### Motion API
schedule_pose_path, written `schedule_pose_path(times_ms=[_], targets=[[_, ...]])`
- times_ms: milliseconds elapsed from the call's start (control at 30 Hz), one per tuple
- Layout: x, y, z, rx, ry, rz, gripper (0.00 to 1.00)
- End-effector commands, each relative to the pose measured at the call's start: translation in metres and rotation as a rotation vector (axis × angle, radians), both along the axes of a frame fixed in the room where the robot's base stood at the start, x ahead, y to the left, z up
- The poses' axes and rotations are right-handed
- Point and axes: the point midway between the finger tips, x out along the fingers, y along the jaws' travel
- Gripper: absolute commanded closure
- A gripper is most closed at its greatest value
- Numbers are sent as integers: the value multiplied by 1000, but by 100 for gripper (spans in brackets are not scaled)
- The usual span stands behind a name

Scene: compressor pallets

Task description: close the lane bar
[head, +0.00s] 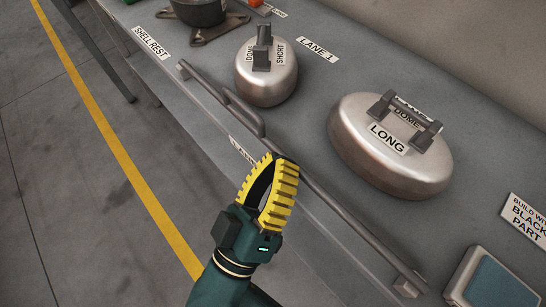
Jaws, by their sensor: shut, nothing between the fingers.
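The lane bar (330,208) is a long thin grey rail along the front edge of the grey workbench, running from upper left to lower right. A raised grip (243,112) sits on it left of its middle. Blocks stand at both ends of the bar. My gripper (276,160), with yellow ribbed fingers on a dark green wrist, is shut and empty. It is at the bench's front edge, to the lower right of the grip, and overlaps part of the bar in the picture. I cannot tell whether it touches the bar.
Behind the bar stand a short dome (266,75) and a long dome (390,145), both metal with dark handles. A dark pot (200,12) on a stand is at the top. A blue-topped block (495,285) is at lower right. Open floor (90,200) with a yellow line lies left.

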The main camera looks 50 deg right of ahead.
Motion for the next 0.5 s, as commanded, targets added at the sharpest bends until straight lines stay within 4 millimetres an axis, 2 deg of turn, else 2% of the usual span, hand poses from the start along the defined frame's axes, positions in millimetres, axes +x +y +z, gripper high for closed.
schedule_pose_path(times_ms=[33, 100, 500], targets=[[0, -2, -7, 7, 11, -4, 100], [0, -2, -8, 7, 13, -5, 100], [1, -3, -8, 11, 19, -8, 100]])
